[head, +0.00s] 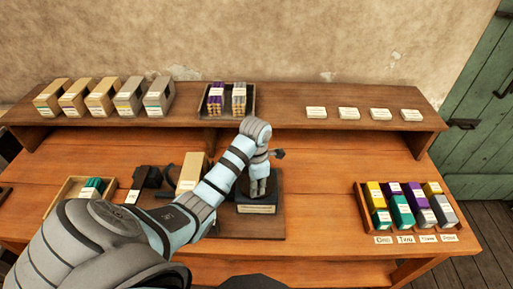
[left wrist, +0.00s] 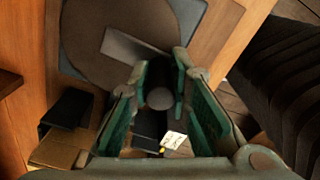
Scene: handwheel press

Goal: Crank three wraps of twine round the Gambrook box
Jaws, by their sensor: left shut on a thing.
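My left gripper (head: 258,190) reaches down over a dark machine (head: 257,208) with a labelled front, on the bench. In the left wrist view the green-padded fingers (left wrist: 160,84) are shut on a round grey knob (left wrist: 159,98). A broad brown disc (left wrist: 105,35) lies beyond the fingertips. A tan box (head: 192,172) with a pale label stands left of the machine, partly hidden by my left arm; its label is too small to read. No twine can be made out. My right gripper is not in view.
A black device (head: 146,180) stands left of the tan box. An open crate (head: 66,192) sits at the far left. A rack of coloured blocks (head: 408,211) stands at the right. The raised shelf (head: 285,115) holds several boxes, a tray (head: 226,101) and white cards.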

